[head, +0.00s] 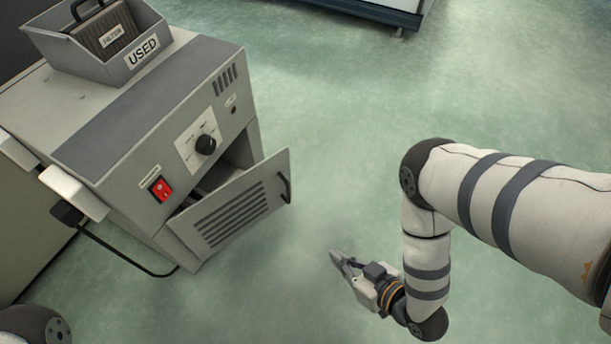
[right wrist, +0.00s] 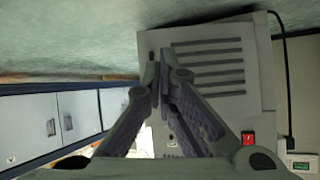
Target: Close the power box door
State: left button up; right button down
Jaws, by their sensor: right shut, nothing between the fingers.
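The power box (head: 150,125) is a grey cabinet at the left of the head view. Its lower door (head: 240,212) stands open, swung outward, with dark louvre slots and a black handle (head: 285,186) near its free edge. A dark gap shows behind the door. My right gripper (head: 340,258) is shut and empty, low to the right of the door and apart from it. My left gripper is out of view.
A grey bin marked USED (head: 140,62), holding a dark filter (head: 108,35), sits on the box. A red switch (head: 160,189) and black knob (head: 205,144) are on its front. A black cable (head: 120,263) hangs beside it. Green floor (head: 330,130) is clear to the right.

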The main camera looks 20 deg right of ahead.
aim_at(283, 161)
jog(key=w+d+r+n+t+y+b, duration=0.1)
jog(key=w+d+r+t, duration=0.1)
jog(key=w+r+t, duration=0.6)
jog(key=shift+g, duration=0.9)
jog(key=b+x, duration=0.1)
jog(key=x, duration=0.3)
jog(key=f+b+x, duration=0.1)
jog(key=b+x, duration=0.1)
jog(key=x, duration=0.3)
jog(key=b+x, duration=0.1)
jog(key=x, duration=0.4)
jog(key=shift+a+f, duration=0.2)
jog(key=shift+f, duration=0.1)
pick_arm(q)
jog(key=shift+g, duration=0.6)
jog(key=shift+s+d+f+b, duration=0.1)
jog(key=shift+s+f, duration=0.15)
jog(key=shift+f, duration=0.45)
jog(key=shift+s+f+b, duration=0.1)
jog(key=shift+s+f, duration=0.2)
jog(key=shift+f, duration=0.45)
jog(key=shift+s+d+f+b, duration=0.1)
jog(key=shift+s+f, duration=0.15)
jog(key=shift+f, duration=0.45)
pick_arm(e)
jog(key=shift+w+a+r, duration=0.15)
jog(key=shift+w, duration=0.5)
